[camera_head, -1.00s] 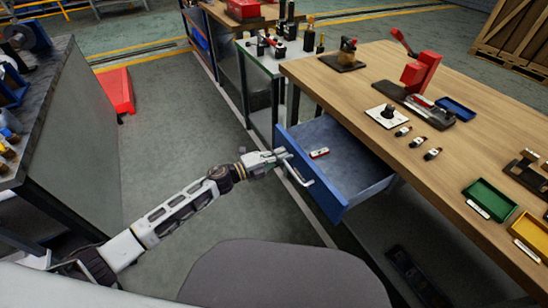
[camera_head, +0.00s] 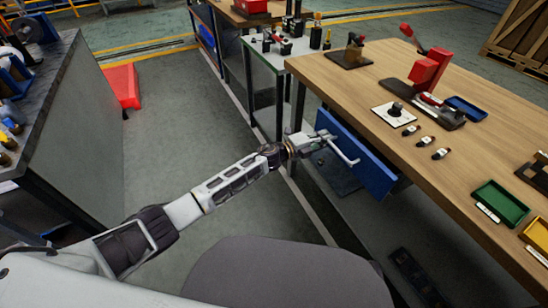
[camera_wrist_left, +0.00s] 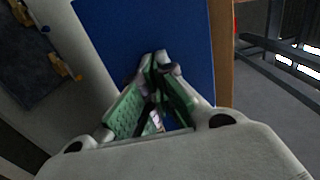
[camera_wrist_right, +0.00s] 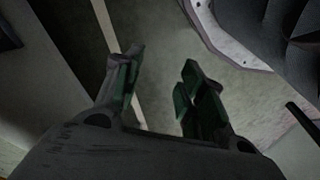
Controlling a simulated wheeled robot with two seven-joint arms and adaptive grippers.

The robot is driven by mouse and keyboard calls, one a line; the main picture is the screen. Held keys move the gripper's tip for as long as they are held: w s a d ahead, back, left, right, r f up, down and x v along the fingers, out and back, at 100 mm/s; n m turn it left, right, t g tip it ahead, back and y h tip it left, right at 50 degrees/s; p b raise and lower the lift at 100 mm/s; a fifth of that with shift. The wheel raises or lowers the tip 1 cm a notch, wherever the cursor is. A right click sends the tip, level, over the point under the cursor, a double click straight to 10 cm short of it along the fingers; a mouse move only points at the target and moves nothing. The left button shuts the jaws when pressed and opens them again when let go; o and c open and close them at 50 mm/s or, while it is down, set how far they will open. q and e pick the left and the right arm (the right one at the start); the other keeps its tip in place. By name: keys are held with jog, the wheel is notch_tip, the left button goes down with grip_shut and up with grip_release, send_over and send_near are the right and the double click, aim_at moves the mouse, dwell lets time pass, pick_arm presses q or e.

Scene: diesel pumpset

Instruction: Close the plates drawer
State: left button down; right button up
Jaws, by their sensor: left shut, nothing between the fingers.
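The blue drawer (camera_head: 365,163) sits under the front edge of the wooden workbench, its front about level with that edge. Its inside is hidden, and I cannot tell whether a small gap is left. Its pale bar handle (camera_head: 345,152) sticks out. My left gripper (camera_head: 325,137) is shut and empty, at the drawer front near the handle's left end. In the left wrist view, its fingertips (camera_wrist_left: 160,56) meet against the blue front (camera_wrist_left: 180,50); contact is unclear. My right gripper (camera_wrist_right: 158,75) is open and empty over the floor, outside the head view.
The workbench top (camera_head: 345,85) holds a red press (camera_head: 428,72), a green tray (camera_head: 500,204), a yellow tray (camera_head: 537,236) and small parts. A dark bench (camera_head: 75,110) stands at the left.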

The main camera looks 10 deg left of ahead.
aim_at(332, 133)
pick_arm(q)
jog(key=b+x, duration=0.1)
jog(key=x, duration=0.3)
pick_arm(e)
jog(key=shift+w+a+r, duration=0.1)
jog(key=shift+a+r, duration=0.1)
jog(key=shift+r, duration=0.4)
jog(key=shift+w+a+r, duration=0.1)
jog(key=shift+a+r, duration=0.05)
jog(key=shift+r, duration=0.45)
pick_arm(q)
jog(key=shift+r, duration=0.2)
pick_arm(e)
jog(key=shift+s, duration=0.15)
